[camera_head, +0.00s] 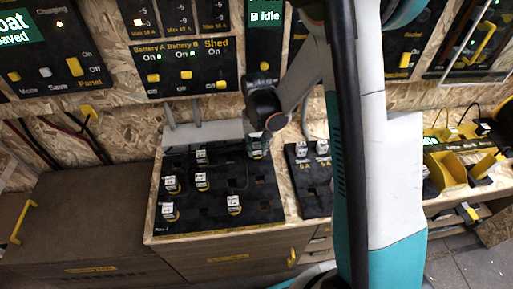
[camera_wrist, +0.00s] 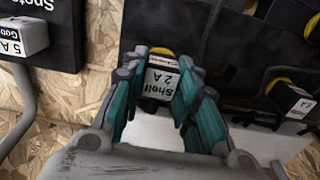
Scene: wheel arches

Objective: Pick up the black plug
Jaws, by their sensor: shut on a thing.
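A plug with a white label reading "Shelf 2 A" and a black-and-yellow end (camera_wrist: 161,78) sits between the fingers of my gripper (camera_wrist: 163,92) in the wrist view. My gripper is shut on it, with one teal finger on each side. In the head view my gripper (camera_head: 257,146) is over the back right corner of the black socket board (camera_head: 235,216). The fingers and wrist hide most of the held plug there. I cannot tell whether it still sits in its socket.
Several other plugs with white labels (camera_head: 202,181) stand on the board. A second black panel (camera_head: 312,190) with white plugs is at its right. Another yellow-topped plug (camera_wrist: 290,98) is beside my gripper in the wrist view. Control panels (camera_head: 188,68) hang on the wall behind.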

